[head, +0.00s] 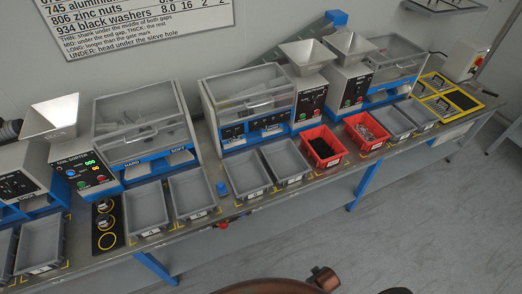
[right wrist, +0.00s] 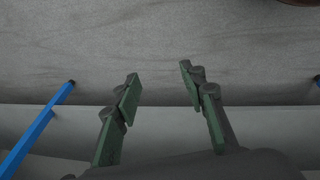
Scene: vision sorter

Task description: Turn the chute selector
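A sorting machine (head: 64,153) with a metal hopper stands at the left of the bench in the head view. Its front panel has a green display, a red button and a blue knob-like part (head: 70,173). I cannot tell for sure which part is the chute selector. My right gripper (right wrist: 159,76) is open and empty in the right wrist view, over the floor and apart from the machines. Its two green-padded fingers stand wide apart. My left gripper does not show clearly in either view.
The long bench carries more sorting machines (head: 313,86), grey trays (head: 147,209) and two red trays (head: 322,147) with dark and metallic parts. A black panel with yellow rings (head: 107,241) lies between grey trays. The floor (head: 420,215) before the bench is clear.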

